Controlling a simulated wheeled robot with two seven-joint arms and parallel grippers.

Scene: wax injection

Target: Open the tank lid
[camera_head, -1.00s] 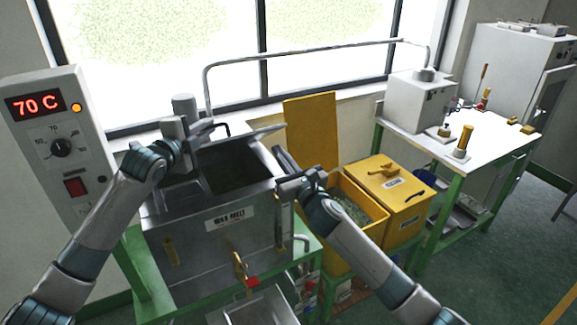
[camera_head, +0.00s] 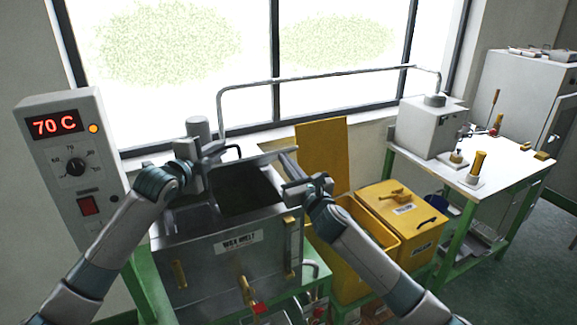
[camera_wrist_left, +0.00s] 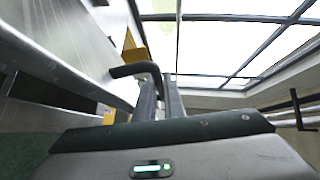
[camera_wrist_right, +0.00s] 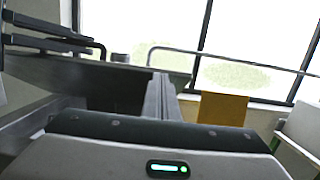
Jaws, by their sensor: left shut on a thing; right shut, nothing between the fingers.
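The grey wax melt tank (camera_head: 205,265) stands left of centre in the head view, with its dark opening visible. Its metal lid (camera_head: 262,160) is raised and tilted at the rear of the opening. My left gripper (camera_head: 215,152) is shut on the lid's dark bent handle, whose end (camera_wrist_left: 130,70) shows beside the fingers in the left wrist view. My right gripper (camera_head: 284,156) is shut and empty by the lid's right end. In the right wrist view its fingers (camera_wrist_right: 160,92) point toward the lid, hiding part of the opening. I cannot tell whether they touch the lid.
A control box (camera_head: 68,150) reading 70 C stands left of the tank. A yellow open bin (camera_head: 345,270) and a yellow lidded box (camera_head: 395,208) stand to the right. A metal pipe (camera_head: 300,78) runs behind. A white-topped bench (camera_head: 500,165) is further right.

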